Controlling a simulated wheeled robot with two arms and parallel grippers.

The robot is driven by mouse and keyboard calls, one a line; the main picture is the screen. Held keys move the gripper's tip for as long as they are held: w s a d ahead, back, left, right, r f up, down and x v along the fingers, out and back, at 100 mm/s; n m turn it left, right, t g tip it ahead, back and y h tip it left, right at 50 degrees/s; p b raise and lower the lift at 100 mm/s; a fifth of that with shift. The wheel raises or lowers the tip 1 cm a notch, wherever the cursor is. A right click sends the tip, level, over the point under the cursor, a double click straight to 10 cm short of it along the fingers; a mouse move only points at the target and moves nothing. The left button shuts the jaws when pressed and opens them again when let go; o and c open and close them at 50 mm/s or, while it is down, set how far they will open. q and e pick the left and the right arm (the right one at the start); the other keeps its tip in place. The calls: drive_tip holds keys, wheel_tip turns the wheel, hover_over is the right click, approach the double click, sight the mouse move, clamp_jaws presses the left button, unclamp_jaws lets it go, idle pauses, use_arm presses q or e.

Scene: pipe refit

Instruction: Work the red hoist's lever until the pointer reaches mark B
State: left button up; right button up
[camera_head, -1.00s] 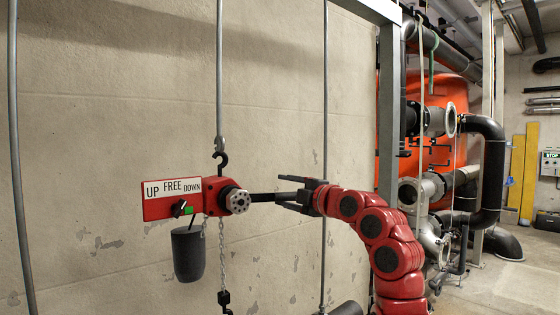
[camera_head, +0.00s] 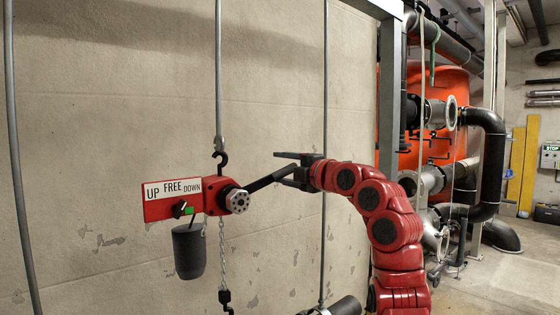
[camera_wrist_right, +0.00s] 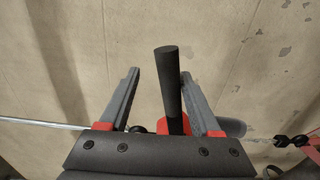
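In the right wrist view the lever (camera_wrist_right: 168,85) stands between the spread fingers, with a gap on the left. I cannot make out the pointer or mark B. My left gripper is not in view.
A chain (camera_head: 222,255) and a dark container (camera_head: 188,250) hang under the hoist. Vertical rods run beside it along the concrete wall (camera_head: 100,100). A grey pipe piece (camera_head: 345,307) shows at the bottom edge. Pipes and an orange tank (camera_head: 440,85) stand right, behind a steel post.

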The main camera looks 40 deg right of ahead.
drive_tip(key=shift+d+f+m+b, duration=0.15)
drive_tip(key=shift+f+m+b, duration=0.4)
drive_tip(key=shift+f, duration=1)
drive_tip(key=shift+d+f, duration=0.2)
drive_tip(key=shift+f, duration=0.15)
drive_tip(key=shift+m, duration=0.95)
wheel_tip(320, 180, down, 4)
drive_tip(key=shift+f+b, duration=0.1)
drive_tip(key=shift+b, duration=1.05)
drive_tip(key=shift+a, duration=0.1)
